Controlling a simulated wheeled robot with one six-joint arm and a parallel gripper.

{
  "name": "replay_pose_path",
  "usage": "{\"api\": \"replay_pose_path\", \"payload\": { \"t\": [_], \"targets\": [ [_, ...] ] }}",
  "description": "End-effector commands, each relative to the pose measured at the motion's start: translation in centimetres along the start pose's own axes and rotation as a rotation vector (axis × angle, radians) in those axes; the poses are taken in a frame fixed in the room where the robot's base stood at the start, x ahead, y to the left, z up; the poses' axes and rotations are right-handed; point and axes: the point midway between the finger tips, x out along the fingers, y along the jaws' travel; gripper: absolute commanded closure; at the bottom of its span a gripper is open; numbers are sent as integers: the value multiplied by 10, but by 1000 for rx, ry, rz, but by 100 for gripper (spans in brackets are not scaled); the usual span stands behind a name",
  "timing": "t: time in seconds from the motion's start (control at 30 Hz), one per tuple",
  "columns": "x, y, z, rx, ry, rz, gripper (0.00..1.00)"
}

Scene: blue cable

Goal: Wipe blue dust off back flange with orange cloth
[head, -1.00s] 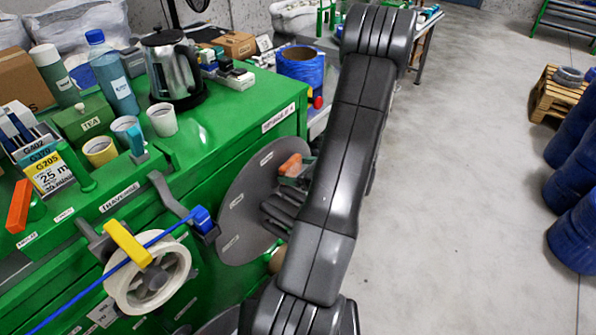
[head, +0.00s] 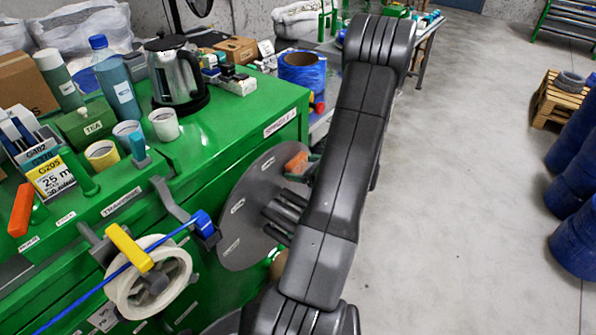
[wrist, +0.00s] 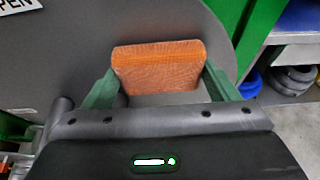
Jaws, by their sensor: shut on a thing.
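The back flange is the large grey disc (head: 240,225) on the front of the green cabinet; it also fills much of the wrist view (wrist: 75,70). My gripper (wrist: 159,76) has green fingers shut on the orange cloth (wrist: 158,62), a folded pad held between them. In the head view the cloth (head: 297,163) is at the flange's upper right part, partly behind my arm. I cannot tell whether the cloth touches the disc. No blue dust shows on the visible part of the flange; my arm hides some of its right side.
A white reel (head: 150,285) with a yellow clamp and blue cable hangs left of the flange. The green cabinet top (head: 215,125) holds a kettle (head: 176,75), bottles and cups. A blue spool (head: 302,70) stands behind. Open concrete floor lies to the right.

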Motion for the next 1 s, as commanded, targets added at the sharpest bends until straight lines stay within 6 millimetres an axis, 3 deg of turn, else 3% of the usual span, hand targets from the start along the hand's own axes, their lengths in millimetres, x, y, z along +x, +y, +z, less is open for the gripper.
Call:
{"api": "replay_pose_path", "payload": {
  "t": [0.27,0.63,1.0],
  "targets": [
    [0,-11,0,0,0,0,37],
    [3,-41,1,0,0,0,37],
    [2,-36,0,0,0,0,37]
  ]
}}
